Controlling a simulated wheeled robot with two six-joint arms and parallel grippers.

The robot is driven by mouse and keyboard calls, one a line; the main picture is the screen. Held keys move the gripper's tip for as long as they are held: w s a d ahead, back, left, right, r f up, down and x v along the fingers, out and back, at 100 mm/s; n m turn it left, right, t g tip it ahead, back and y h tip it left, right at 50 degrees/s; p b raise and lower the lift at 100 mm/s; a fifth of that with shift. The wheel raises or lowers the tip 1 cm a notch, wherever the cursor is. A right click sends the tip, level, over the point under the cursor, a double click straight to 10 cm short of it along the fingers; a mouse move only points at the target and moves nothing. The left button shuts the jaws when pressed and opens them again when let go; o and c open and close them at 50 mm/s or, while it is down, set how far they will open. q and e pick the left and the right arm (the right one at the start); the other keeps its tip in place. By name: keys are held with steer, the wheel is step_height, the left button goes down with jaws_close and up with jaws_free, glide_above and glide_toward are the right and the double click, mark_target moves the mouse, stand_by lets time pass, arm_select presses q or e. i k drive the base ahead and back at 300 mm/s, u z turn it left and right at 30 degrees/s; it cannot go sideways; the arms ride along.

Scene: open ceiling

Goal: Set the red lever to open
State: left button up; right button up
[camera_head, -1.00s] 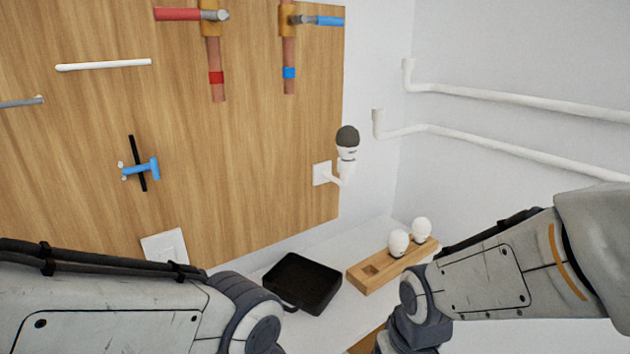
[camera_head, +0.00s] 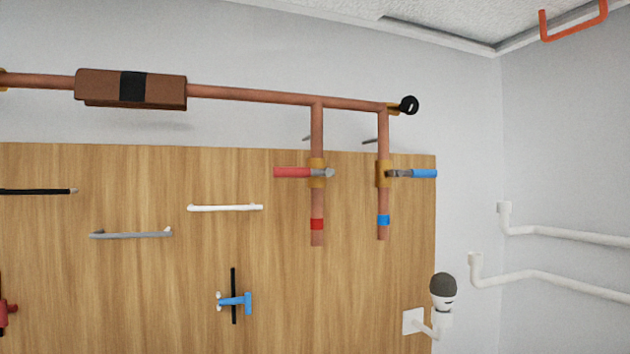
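The red lever (camera_head: 293,172) is on the brass valve (camera_head: 317,173) of the left copper drop pipe, in front of the wooden board. It points left, level and crosswise to the upright pipe. A red band (camera_head: 317,224) marks the pipe below it. A blue lever (camera_head: 423,174) on the right drop pipe points right, also crosswise to its pipe. Neither of my grippers shows in the head view.
A horizontal copper pipe (camera_head: 240,94) with a brown box (camera_head: 110,87) runs above the board. White (camera_head: 225,208) and grey (camera_head: 131,234) bars, a blue T-shaped handle (camera_head: 238,301) and a bulb in a wall socket (camera_head: 443,291) are lower. White pipes (camera_head: 570,233) line the right wall.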

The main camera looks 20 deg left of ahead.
mark_target(277, 172)
steer(key=z, duration=1.25)
steer(key=k, duration=0.85)
steer(key=u, duration=1.25)
